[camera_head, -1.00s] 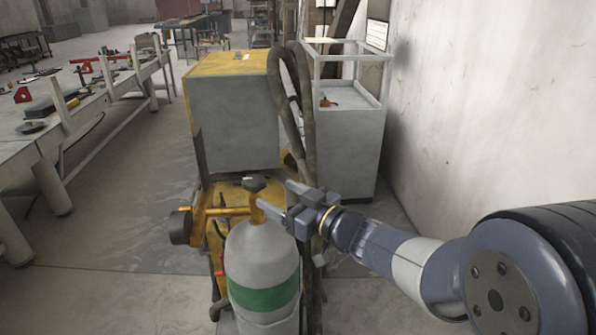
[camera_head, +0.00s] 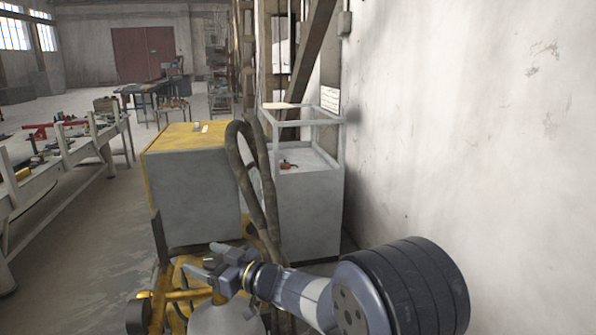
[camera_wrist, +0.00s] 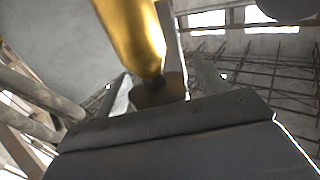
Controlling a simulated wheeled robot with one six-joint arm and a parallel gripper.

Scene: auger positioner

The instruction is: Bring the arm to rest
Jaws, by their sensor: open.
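My gripper (camera_head: 207,264) is at the lower middle of the head view, over the top of a grey gas cylinder (camera_head: 226,320). Its fingers point left and are apart, with nothing held between them. My arm reaches in from the lower right. In the wrist view, the open fingers (camera_wrist: 160,88) stand either side of a dark round knob on a golden valve fitting (camera_wrist: 132,35). I cannot tell whether the fingers touch it. The cylinder's lower part is cut off by the head view's bottom edge.
A grey box with a yellow top (camera_head: 195,190) stands behind the cylinder, with thick hoses (camera_head: 245,170) beside it. A grey cabinet (camera_head: 310,210) stands farther right, against a white wall (camera_head: 480,130). A workbench (camera_head: 75,160) is at left; open floor lies between.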

